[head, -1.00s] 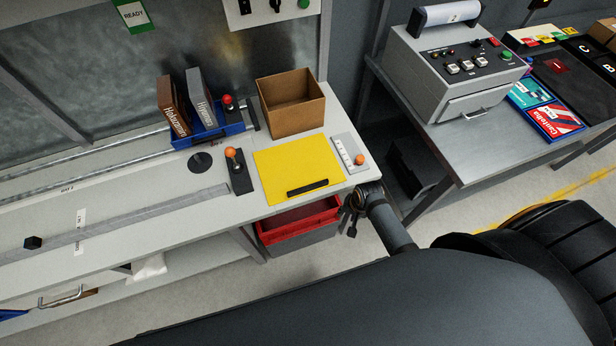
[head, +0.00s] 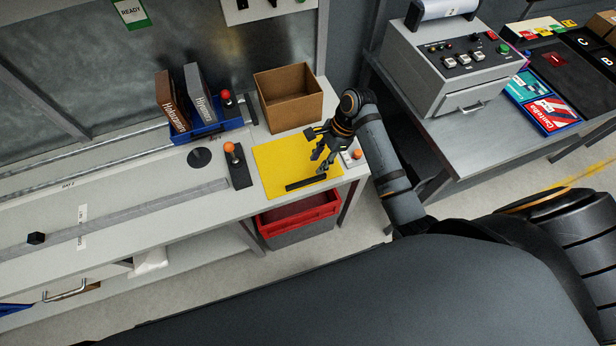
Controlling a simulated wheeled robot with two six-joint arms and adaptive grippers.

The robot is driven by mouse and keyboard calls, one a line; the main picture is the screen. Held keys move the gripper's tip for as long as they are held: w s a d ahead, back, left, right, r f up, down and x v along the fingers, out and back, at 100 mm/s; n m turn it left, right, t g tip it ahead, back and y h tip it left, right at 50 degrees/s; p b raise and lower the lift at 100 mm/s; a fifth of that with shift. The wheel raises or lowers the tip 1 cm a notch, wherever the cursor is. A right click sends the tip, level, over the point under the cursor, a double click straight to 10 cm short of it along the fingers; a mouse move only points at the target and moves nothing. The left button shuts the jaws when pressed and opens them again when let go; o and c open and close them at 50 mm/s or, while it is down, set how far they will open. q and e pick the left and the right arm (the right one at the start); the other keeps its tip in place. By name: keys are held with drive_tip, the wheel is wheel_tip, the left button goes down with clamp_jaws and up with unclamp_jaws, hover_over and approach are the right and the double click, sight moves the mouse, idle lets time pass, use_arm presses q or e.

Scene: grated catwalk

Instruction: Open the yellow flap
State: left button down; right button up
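The yellow flap (head: 276,164) lies flat and closed on the grey bench top, with a black bar handle (head: 306,183) along its front edge. My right gripper (head: 322,153) is over the right part of the flap, just behind the handle. Its fingers look spread apart with nothing between them. I cannot tell whether they touch the flap. My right arm hides part of the slider plate with an orange knob (head: 357,154). My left gripper is not in view.
An open cardboard box (head: 288,102) stands behind the flap. A lever with an orange knob (head: 233,155) stands left of it. A blue tray (head: 205,133) holds two boxes. A red bin (head: 300,216) sits below the bench edge. A grey machine (head: 450,70) stands on the right table.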

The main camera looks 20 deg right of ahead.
sight(307, 181)
drive_tip(key=x, duration=0.9)
drive_tip(key=shift+a+f+p, duration=0.15)
drive_tip(key=shift+f+p, duration=0.2)
clamp_jaws()
